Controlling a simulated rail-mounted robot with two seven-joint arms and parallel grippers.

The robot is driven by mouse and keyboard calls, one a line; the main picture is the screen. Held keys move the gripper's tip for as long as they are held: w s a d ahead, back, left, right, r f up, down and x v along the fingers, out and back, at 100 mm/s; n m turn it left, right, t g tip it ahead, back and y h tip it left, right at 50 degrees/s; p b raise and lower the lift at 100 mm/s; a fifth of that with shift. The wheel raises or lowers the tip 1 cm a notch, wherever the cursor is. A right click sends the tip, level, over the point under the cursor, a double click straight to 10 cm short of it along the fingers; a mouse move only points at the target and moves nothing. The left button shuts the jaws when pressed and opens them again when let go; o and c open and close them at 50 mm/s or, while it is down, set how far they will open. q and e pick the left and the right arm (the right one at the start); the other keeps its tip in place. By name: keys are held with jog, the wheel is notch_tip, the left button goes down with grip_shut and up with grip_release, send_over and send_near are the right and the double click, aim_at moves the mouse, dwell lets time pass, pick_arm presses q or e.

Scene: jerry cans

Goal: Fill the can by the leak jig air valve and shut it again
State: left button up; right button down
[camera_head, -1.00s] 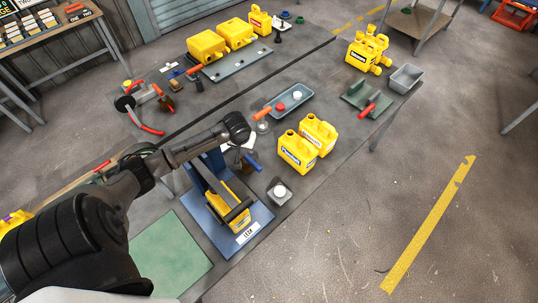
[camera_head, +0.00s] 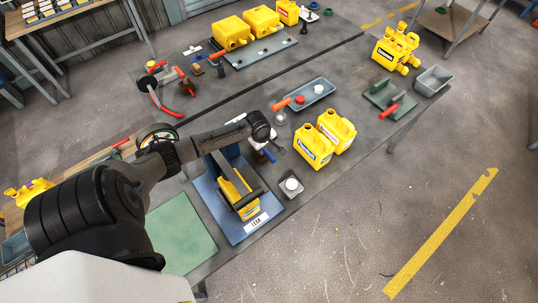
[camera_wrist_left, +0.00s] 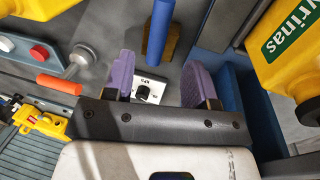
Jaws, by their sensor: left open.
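The leak jig is a blue stand with a base plate (camera_head: 232,230) marked LEAK. A yellow can (camera_head: 245,207) sits in it under a dark bar; its side and green label fill the right of the wrist view (camera_wrist_left: 280,40). The knob's setting is not clear. In the head view the wrist hides most of the gripper. My right gripper is not in view.
A blue handle (camera_wrist_left: 160,30) on a tan block stands close to the plate. A green mat (camera_head: 180,235) lies left of the jig.

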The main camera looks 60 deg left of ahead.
aim_at(269, 155)
pick_arm(q)
jog(key=f, duration=0.2)
jog(key=w+f, duration=0.1)
jog(key=f, duration=0.2)
jog(key=f+b, duration=0.1)
jog(key=f, duration=0.2)
jog(key=shift+w+a+f, duration=0.1)
jog(key=shift+w+f, duration=0.05)
jog(key=shift+w, duration=0.15)
grip_shut()
